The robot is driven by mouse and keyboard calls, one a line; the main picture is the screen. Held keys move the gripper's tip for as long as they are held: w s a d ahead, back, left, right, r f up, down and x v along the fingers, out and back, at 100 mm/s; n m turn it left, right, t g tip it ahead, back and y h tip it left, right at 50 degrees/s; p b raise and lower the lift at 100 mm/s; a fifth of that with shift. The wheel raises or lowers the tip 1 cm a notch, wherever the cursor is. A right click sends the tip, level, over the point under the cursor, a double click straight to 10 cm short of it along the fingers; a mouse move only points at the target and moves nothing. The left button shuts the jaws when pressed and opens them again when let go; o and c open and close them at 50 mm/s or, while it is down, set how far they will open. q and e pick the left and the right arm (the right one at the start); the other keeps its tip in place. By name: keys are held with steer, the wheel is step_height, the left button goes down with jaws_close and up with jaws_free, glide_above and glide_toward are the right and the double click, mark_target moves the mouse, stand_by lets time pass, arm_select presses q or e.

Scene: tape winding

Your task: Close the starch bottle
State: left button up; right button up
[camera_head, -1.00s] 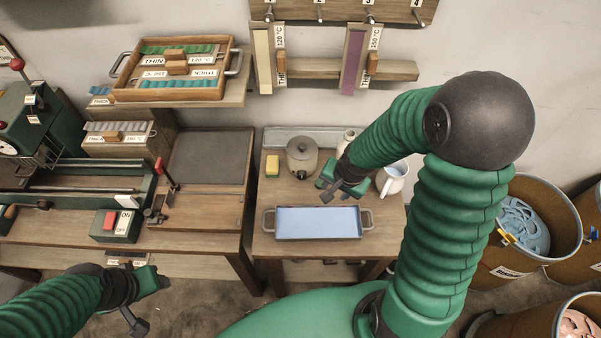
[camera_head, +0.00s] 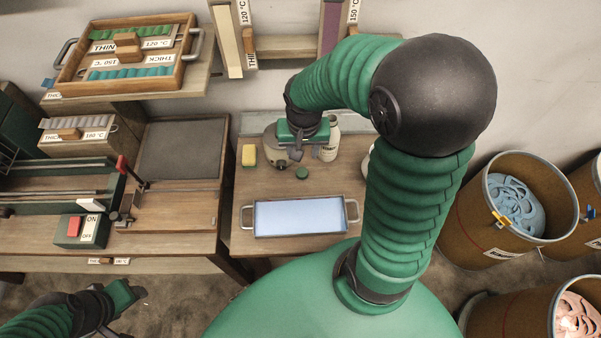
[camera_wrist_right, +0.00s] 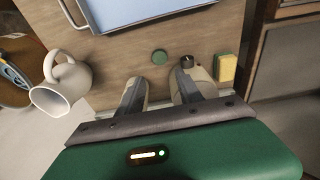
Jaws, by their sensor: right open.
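The starch bottle (camera_head: 331,140), pale with a label, stands upright at the back of the small table, just right of my right gripper (camera_head: 298,152). Its mouth cannot be made out clearly. A small round green cap (camera_head: 302,172) lies on the table in front of the gripper, apart from the bottle. It also shows in the right wrist view (camera_wrist_right: 159,56), beyond my open fingertips (camera_wrist_right: 158,80). The right gripper is empty above the table. My left gripper (camera_head: 122,300) is at the lower left, away from the table; its jaws are unclear.
A blue tray (camera_head: 300,216) lies at the table's front. A white mug (camera_wrist_right: 62,88) stands on the bottle's other side, mostly hidden by my arm in the head view.

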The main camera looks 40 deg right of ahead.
steer(key=b, duration=0.1)
glide_above(302, 172)
steer(key=f, duration=0.6)
steer(key=shift+s+d, duration=0.3)
steer(key=shift+a+f, duration=0.2)
steer(key=shift+a, duration=0.1)
steer(key=shift+w+a+r, duration=0.1)
steer(key=shift+a, duration=0.55)
steer(key=shift+d, duration=0.1)
steer(key=f+b, duration=0.1)
steer(key=f, duration=0.1)
steer(key=d+f, duration=0.1)
steer(key=f, duration=0.2)
steer(key=shift+d+f+b, duration=0.15)
steer(key=shift+d+b, duration=0.05)
steer(key=shift+b, duration=0.2)
steer(key=shift+w+f, duration=0.15)
steer(key=shift+f, duration=0.05)
arm_select(q)
steer(key=shift+s+x, duration=0.15)
steer(key=shift+x, duration=0.6)
steer(key=shift+s+x, duration=0.2)
steer(key=shift+x, duration=0.5)
arm_select(e)
steer(key=shift+a+r, duration=0.2)
steer(key=shift+a, duration=0.25)
